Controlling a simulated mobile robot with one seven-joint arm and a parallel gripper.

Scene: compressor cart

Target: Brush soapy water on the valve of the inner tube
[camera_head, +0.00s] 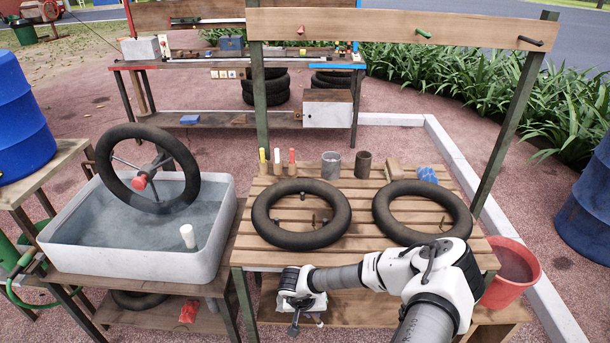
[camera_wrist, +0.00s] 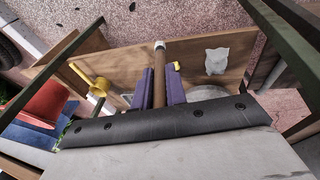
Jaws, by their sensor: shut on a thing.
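My gripper (camera_wrist: 161,84) is shut on a brush-like tool (camera_wrist: 158,62) with a brown handle and a pale metal band; its far tip is unclear. In the head view my gripper (camera_head: 298,314) is low at the bench's front edge, in front of the left bench tube, and the tool is hard to make out. One black inner tube (camera_head: 258,222) lies on the slatted bench, with small dark fittings inside its ring, perhaps its valve. A second tube (camera_head: 383,212) lies right of it. A third tube (camera_head: 108,184) stands tilted over the water tub (camera_head: 133,262).
A red bucket (camera_head: 518,274) stands at the bench's right; it also shows in the wrist view (camera_wrist: 45,103). Two cups (camera_head: 331,165) (camera_head: 363,164), colored markers (camera_head: 277,161) and a blue item (camera_head: 427,174) line the bench's back. A wooden rail (camera_head: 400,27) hangs above.

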